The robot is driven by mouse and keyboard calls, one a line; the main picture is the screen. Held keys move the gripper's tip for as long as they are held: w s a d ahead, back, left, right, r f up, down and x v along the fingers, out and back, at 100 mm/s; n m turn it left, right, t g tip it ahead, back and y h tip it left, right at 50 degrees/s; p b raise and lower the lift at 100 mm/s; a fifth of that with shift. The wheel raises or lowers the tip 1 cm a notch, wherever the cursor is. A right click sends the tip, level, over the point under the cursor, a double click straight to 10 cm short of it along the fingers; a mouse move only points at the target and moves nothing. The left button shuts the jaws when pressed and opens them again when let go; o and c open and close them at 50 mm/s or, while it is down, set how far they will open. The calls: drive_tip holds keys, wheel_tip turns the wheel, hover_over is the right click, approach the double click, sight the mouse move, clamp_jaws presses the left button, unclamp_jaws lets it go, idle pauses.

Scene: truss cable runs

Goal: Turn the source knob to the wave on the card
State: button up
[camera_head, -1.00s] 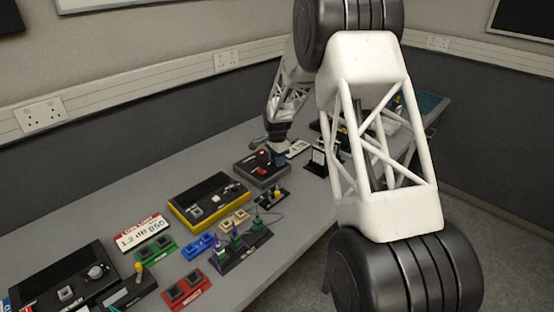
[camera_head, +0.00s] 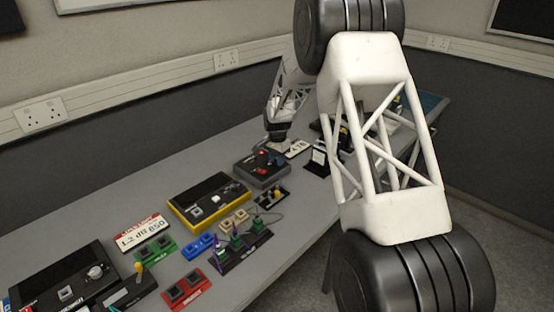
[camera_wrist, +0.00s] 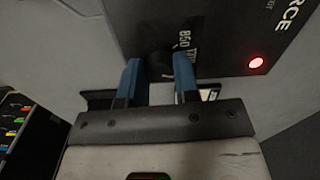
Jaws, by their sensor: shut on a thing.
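The source is a dark grey box (camera_head: 256,174) at the far middle of the bench. It also fills the top of the wrist view (camera_wrist: 215,30), with part of the word SOURCE, the mark 850 and a lit red lamp (camera_wrist: 256,63). My gripper (camera_wrist: 158,68) has its two blue fingers on either side of the black round knob (camera_wrist: 159,64), shut on it. The fingers partly hide the knob, and I cannot read its pointer. In the head view my gripper (camera_head: 279,157) is at the top of the box. The red and white card (camera_head: 143,232) lies at left and appears to read 1.2 dB 850.
A yellow-edged black unit (camera_head: 208,201) stands left of the source. Small green (camera_head: 156,250), blue (camera_head: 199,246) and red (camera_head: 184,289) blocks lie in front. A black stand with a white label (camera_head: 318,160) is close right of the source. Bare bench lies along the wall.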

drive_tip(key=n, duration=0.6)
drive_tip(key=shift+n, duration=0.3)
drive_tip(key=n, duration=0.6)
idle(0.3)
drive_tip(key=o, duration=0.9)
drive_tip(key=shift+r, duration=3.9)
